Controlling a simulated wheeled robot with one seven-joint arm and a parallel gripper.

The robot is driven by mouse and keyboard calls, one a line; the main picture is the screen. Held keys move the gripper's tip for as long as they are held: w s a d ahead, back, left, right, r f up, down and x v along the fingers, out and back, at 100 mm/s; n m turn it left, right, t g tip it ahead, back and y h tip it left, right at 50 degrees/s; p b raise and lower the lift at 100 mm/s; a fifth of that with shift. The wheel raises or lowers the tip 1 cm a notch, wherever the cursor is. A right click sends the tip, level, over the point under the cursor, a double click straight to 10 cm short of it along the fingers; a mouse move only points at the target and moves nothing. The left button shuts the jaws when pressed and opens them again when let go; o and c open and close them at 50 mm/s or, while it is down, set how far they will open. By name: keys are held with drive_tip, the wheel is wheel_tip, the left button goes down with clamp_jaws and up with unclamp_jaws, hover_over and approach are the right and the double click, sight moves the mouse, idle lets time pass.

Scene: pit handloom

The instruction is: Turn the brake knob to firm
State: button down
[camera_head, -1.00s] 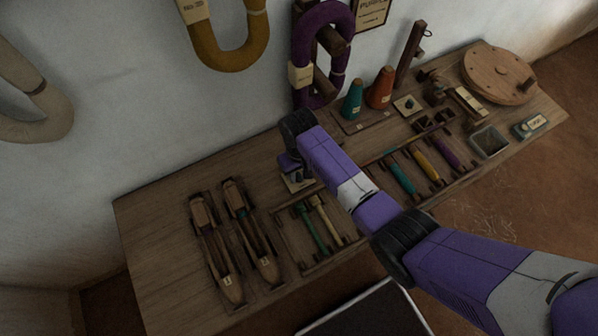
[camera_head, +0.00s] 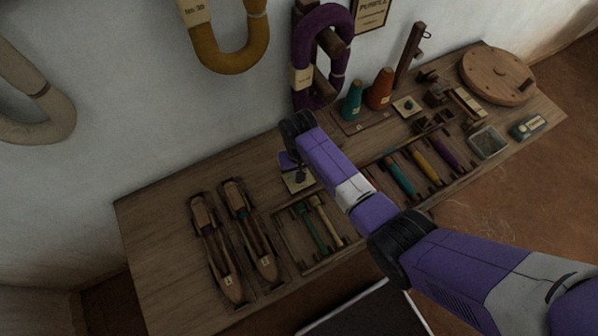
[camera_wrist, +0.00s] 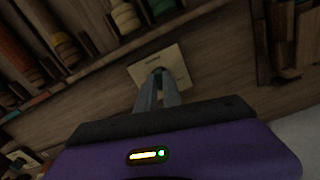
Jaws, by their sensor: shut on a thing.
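A cream plate (camera_wrist: 174,63) lies flat on the wooden bench, with small marking near its edge that I cannot read. My gripper (camera_wrist: 159,76) points down at the plate, its two fingers close together around the knob at its middle. The fingertips hide nearly all of the knob, so its setting cannot be read. In the head view the plate (camera_head: 303,187) shows partly below my gripper (camera_head: 298,178), left of the bench's middle.
Two wooden shuttles (camera_head: 219,262) lie at the left. Racks with coloured bobbins (camera_head: 400,175) are to the right. Teal and orange cones (camera_head: 379,88) stand behind, near a second plate with a dark knob (camera_head: 408,104). A round wooden disc (camera_head: 497,73) is at the far right.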

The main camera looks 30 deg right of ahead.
drive_tip(key=m+p, duration=0.1)
drive_tip(key=m, duration=0.3)
drive_tip(key=shift+r+m, duration=0.1)
drive_tip(key=shift+m, duration=0.2)
drive_tip(key=shift+w+m+p, duration=0.1)
drive_tip(key=shift+m+p, duration=0.35)
drive_tip(key=shift+m, duration=2.05)
drive_tip(key=c, duration=1.5)
unclamp_jaws()
drive_tip(key=shift+r, duration=3.8)
